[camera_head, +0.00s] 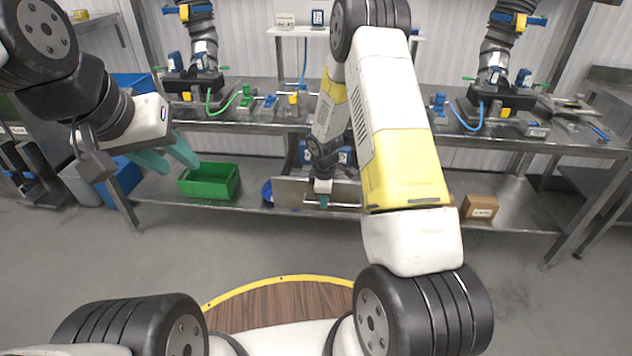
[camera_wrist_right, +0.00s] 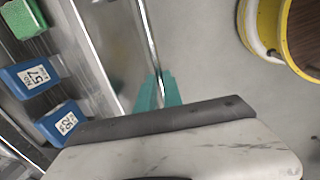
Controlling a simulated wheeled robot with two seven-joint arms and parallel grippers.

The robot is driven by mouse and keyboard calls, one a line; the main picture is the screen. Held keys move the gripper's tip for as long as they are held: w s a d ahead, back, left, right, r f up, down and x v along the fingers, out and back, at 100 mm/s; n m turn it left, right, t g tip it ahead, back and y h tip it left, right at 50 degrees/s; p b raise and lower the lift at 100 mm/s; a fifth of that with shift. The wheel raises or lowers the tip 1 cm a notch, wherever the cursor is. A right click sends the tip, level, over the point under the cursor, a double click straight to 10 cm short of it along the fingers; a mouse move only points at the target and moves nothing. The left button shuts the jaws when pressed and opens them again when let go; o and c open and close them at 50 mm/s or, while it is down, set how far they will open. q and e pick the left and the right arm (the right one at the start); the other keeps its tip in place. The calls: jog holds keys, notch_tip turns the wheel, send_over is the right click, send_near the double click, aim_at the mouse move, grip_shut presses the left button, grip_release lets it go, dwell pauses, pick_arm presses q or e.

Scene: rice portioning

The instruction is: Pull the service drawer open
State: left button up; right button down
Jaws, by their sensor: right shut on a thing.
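The service drawer (camera_head: 345,192) is under the middle of the metal bench, with a flat grey front and a horizontal bar handle (camera_wrist_right: 147,38). My right gripper (camera_head: 324,200) is at the drawer front. In the right wrist view its teal fingers (camera_wrist_right: 158,92) are shut around the handle bar, one on each side. The drawer front (camera_wrist_right: 112,40) shows left of the bar there. How far the drawer stands out is hard to tell, as my right arm covers part of it. My left gripper (camera_head: 168,158) is open and empty in the air at the left.
A green crate (camera_head: 210,182) stands on the low shelf left of the drawer, and a cardboard box (camera_head: 480,207) on the right. Blue numbered bins (camera_wrist_right: 40,73) show beyond the drawer front in the wrist view. The grey floor before the bench is clear.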

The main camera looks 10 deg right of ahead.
jog(key=c, duration=1.5)
grip_release()
jog(key=shift+r, duration=0.15)
jog(key=r, duration=0.3)
jog(key=s+r, duration=0.1)
jog(key=r, duration=0.3)
jog(key=shift+s+a+r, duration=0.2)
jog(key=s+d+r+m+t, duration=0.1)
jog(key=s+r+m, duration=0.35)
jog(key=r, duration=0.65)
jog(key=s+r+m+t, duration=0.1)
jog(key=s+r+m, duration=0.3)
jog(key=r, duration=0.6)
jog(key=s+r+m+y, duration=0.1)
jog(key=s+r+m, duration=0.1)
jog(key=s, duration=0.4)
jog(key=s+a+r+m+t+y, duration=0.1)
jog(key=s+r, duration=0.3)
jog(key=s, duration=0.2)
jog(key=s+a+r+m+t, duration=0.1)
jog(key=s+r+m, duration=0.1)
jog(key=s, duration=0.5)
jog(key=shift+s+r+m+y, duration=0.1)
jog(key=shift+r+m+y, duration=0.3)
jog(key=shift+r, duration=0.4)
